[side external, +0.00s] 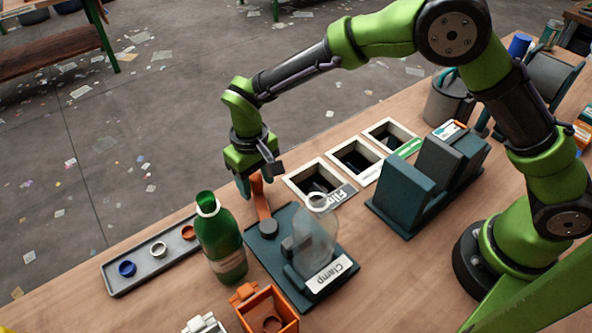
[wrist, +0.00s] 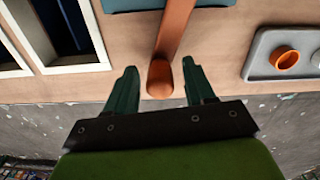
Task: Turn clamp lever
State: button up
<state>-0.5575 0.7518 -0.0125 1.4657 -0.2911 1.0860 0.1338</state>
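The orange clamp lever (side external: 262,207) rises from a dark pivot on the teal clamp base (side external: 262,250). A clear bottle (side external: 316,243) stands in the clamp, beside the label reading "Clamp". In the wrist view the lever (wrist: 172,45) runs down the middle, and its rounded end lies between my fingers. My gripper (wrist: 158,85) is open, with a gap on each side of the lever end. In the side view my gripper (side external: 258,180) is at the lever's upper end, and its fingers partly cover it.
A green bottle (side external: 221,240) stands left of the clamp. A grey tray (side external: 140,277) with several coloured rings lies further left. White-framed openings (side external: 313,178) sit behind the clamp. A dark teal rack (side external: 405,190) stands to the right. An orange bin (side external: 268,310) is in front.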

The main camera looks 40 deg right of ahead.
grip_shut()
jog(key=shift+d, duration=0.1)
jog(key=shift+s+d+r+m, duration=0.1)
jog(key=shift+s+d+m, duration=0.1)
jog(key=shift+d+m, duration=0.3)
jog(key=shift+s+d+m, duration=0.2)
jog(key=shift+d+m, duration=0.1)
jog(key=shift+m, duration=0.4)
jog(key=shift+s+d+m, duration=0.45)
jog(key=shift+d+m, duration=0.1)
jog(key=shift+m, duration=0.35)
jog(key=s+d+m, duration=0.2)
jog(key=m, duration=0.1)
jog(key=shift+s+m, duration=0.15)
jog(key=shift+m, duration=0.15)
jog(key=s+m, duration=0.1)
jog(key=s+d+m, duration=0.1)
jog(key=m, duration=0.1)
jog(key=shift+s, duration=0.25)
jog(key=shift+s+d+m, duration=0.1)
jog(key=shift+s+m, duration=1.05)
jog(key=shift+m, duration=0.45)
jog(key=shift+s, duration=0.1)
jog(key=shift+o, duration=0.5)
grip_release()
